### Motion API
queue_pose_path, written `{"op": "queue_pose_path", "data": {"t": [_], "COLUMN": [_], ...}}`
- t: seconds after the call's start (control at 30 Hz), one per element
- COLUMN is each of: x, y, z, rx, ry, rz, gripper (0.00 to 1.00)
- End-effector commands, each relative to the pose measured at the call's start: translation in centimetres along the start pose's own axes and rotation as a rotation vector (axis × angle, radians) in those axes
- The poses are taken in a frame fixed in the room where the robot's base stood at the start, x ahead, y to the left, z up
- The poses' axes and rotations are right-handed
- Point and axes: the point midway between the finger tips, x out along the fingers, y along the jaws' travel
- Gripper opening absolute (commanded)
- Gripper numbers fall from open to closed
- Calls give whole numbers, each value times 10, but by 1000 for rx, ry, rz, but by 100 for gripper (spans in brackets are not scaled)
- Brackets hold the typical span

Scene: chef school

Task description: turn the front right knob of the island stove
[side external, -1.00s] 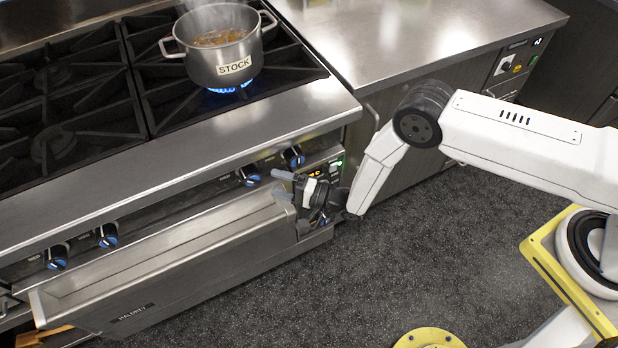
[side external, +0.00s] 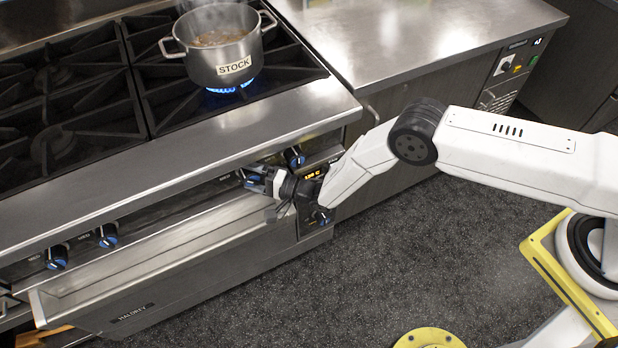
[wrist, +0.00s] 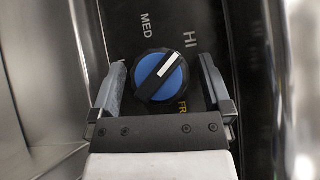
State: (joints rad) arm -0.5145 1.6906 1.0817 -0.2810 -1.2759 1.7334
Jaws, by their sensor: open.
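A knob with a blue face, black rim and white pointer line (wrist: 158,77) sits between my gripper's two fingers in the wrist view. The yellow letters beside it are partly hidden and seem to begin "FR". My gripper (wrist: 160,88) is open around the knob, with a gap visible on each side. In the side view my gripper (side external: 258,180) is at the stove's front panel, at the second knob from the right (side external: 249,177), which it partly covers.
Another blue knob (side external: 295,157) is close by on the right, and two more are farther left. A lowered metal door (side external: 170,265) juts out below the panel. A steaming STOCK pot (side external: 215,58) stands over a lit burner.

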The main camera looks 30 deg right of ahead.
Motion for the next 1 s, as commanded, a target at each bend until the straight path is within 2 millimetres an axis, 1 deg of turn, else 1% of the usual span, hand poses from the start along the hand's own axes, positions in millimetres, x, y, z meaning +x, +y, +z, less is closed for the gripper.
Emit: {"op": "queue_pose_path", "data": {"t": [0.3, 0.33, 0.37, 0.4, 0.47, 0.5, 0.57, 0.6, 1.0], "x": [1, 1, 1, 1, 1, 1, 1, 1, 2], "y": [0, 0, 0, 0, 0, 0, 0, 0, -1], "z": [0, 0, 0, 0, 0, 0, 0, 0, 0], "rx": [0, 0, 0, 0, 0, 0, 0, 0, -40], "ry": [0, 0, 0, 0, 0, 0, 0, 0, 0], "rz": [-1, -1, -1, -1, -1, -1, -1, -1, 38], "gripper": [100, 94, 84, 71, 52, 40, 21, 8, 8]}}
